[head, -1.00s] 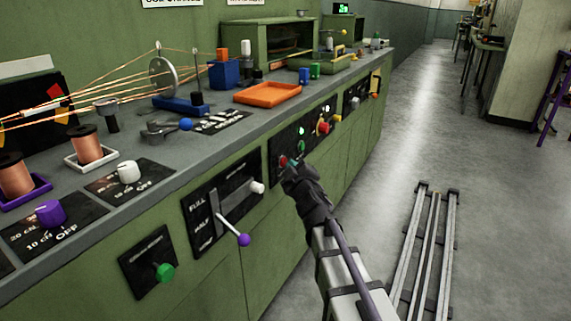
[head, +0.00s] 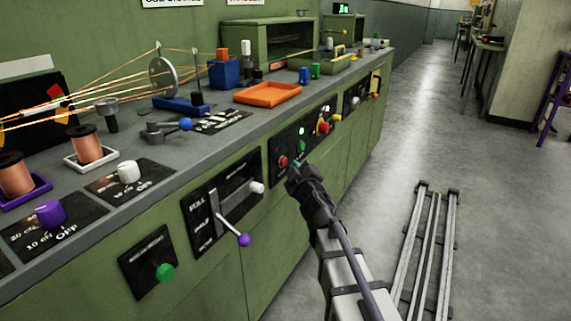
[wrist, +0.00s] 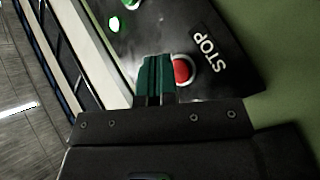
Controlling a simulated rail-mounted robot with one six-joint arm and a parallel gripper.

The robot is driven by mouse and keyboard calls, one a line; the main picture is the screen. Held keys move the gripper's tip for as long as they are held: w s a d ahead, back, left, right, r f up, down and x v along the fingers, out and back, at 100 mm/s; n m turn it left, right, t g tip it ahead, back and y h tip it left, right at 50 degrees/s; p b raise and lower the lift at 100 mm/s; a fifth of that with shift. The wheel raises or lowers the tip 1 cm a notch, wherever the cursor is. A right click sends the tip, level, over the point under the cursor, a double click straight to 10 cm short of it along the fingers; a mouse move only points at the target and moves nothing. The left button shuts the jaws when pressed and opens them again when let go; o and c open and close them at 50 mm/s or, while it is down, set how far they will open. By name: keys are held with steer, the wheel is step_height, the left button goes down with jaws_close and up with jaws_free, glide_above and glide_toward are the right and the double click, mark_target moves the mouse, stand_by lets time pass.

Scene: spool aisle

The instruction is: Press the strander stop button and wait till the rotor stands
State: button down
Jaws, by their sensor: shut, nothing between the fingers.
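The red stop button (head: 283,161) sits on a black panel in the green cabinet front. In the wrist view the red button (wrist: 181,71) shows beside the white STOP label (wrist: 208,52), partly covered by my fingers. My gripper (head: 296,164) is shut and empty, just right of the button in the head view. In the wrist view its green fingertips (wrist: 157,60) lie together just left of the button; I cannot tell whether they touch it. A grey disc (head: 163,77) with copper wires stands on the bench; I cannot tell whether it is the rotor or turns.
A green light (head: 301,146) glows on the panel, and a red knob (head: 323,127) is farther along. Left of the panel are a purple-tipped lever (head: 244,240) and a white knob (head: 257,187). The floor right of my arm is open around metal rails (head: 431,240).

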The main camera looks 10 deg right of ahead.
steer(key=s+d, duration=0.3)
steer(key=d, duration=0.1)
steer(key=shift+s+d, duration=0.25)
steer(key=shift+s, duration=0.1)
